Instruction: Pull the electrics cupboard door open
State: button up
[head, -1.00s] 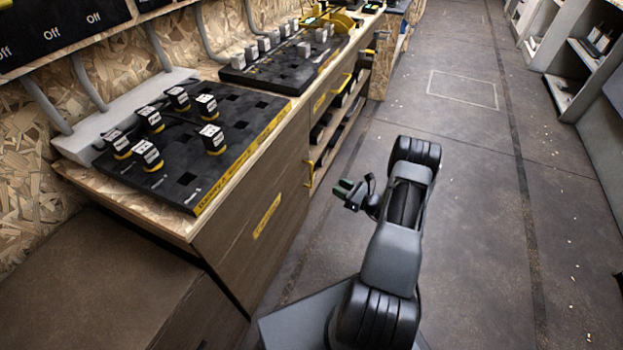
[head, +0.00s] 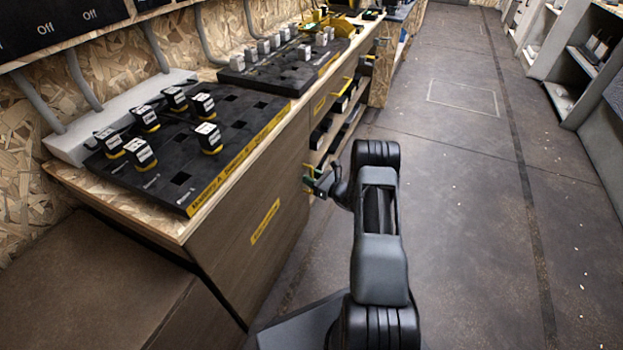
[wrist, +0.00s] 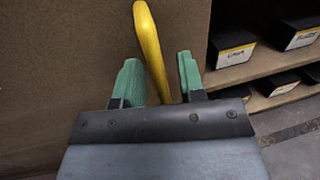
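The cupboard door (head: 240,236) is a brown panel under the workbench with a yellow label (head: 265,221); it looks shut. Its yellow handle (head: 308,178) is at the door's right edge. In the wrist view, the handle (wrist: 150,45) runs down between the two green fingertips of my gripper (wrist: 158,82). The fingers are apart, with a gap visible on the handle's right side. The handle's lower end is hidden behind the gripper body. In the head view, my gripper (head: 318,182) is at the handle.
Open shelves with dark boxes (wrist: 232,46) are right of the door. Black battery boards (head: 185,140) lie on the workbench above. A brown box (head: 95,285) stands at the near left. The floor (head: 460,200) to the right is clear.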

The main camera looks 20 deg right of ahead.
jog(key=shift+c, duration=0.3)
grip_shut()
dwell(0.3)
